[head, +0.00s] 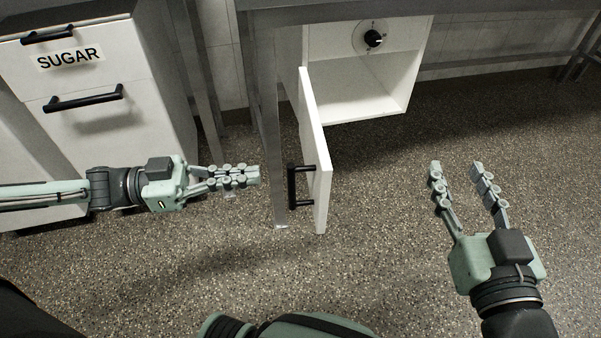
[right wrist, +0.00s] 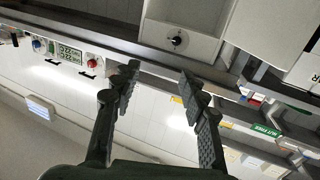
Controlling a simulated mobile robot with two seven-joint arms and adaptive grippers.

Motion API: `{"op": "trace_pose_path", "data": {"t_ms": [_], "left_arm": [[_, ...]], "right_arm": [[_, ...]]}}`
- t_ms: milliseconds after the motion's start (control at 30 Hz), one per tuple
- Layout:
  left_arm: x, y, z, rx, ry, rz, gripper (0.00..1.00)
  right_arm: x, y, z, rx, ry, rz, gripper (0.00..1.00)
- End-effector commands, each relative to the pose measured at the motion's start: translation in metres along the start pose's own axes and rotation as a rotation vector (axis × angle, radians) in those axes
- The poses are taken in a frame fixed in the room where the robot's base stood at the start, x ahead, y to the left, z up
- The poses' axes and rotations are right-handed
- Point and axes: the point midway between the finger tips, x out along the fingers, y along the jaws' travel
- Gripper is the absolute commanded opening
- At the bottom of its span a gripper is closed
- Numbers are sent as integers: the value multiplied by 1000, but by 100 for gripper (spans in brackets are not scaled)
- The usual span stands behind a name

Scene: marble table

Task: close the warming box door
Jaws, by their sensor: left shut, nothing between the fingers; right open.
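The warming box (head: 362,80) is a white open-fronted box under the table, with a black knob (head: 373,38) on its upper panel. Its white door (head: 318,150) stands swung open toward me, seen nearly edge-on, with a black handle (head: 293,187) on its left face. My left gripper (head: 256,175) is shut and empty, to the left of the handle and apart from it in the picture. My right gripper (head: 456,166) is open and empty, over the floor to the right of the door. In the right wrist view its fingers (right wrist: 160,82) are spread with nothing between them.
A table leg (head: 264,130) stands just left of the door, close to my left gripper. A white drawer cabinet labelled SUGAR (head: 95,85) with black handles is at the upper left. The speckled floor (head: 390,240) between the door and my right gripper is clear.

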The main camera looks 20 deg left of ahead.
Motion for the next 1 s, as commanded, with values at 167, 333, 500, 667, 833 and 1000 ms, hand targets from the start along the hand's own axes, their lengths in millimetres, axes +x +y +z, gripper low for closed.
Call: {"op": "trace_pose_path", "data": {"t_ms": [167,333,500,667,833,1000], "left_arm": [[13,0,2,2,3,0,0],[25,0,1,2,3,1,0],[47,0,2,4,7,1,0],[69,0,1,4,5,1,0],[85,0,0,2,4,1,0],[93,1,0,0,1,1,0]], "right_arm": [[-2,-14,-34,27,178,-28,43],[-11,-25,-68,57,353,-50,43],[-23,-23,-94,65,543,-47,43],[-36,-18,-114,60,693,-37,43],[-46,-16,-124,58,780,-31,43],[-50,-15,-128,57,816,-29,43]]}}
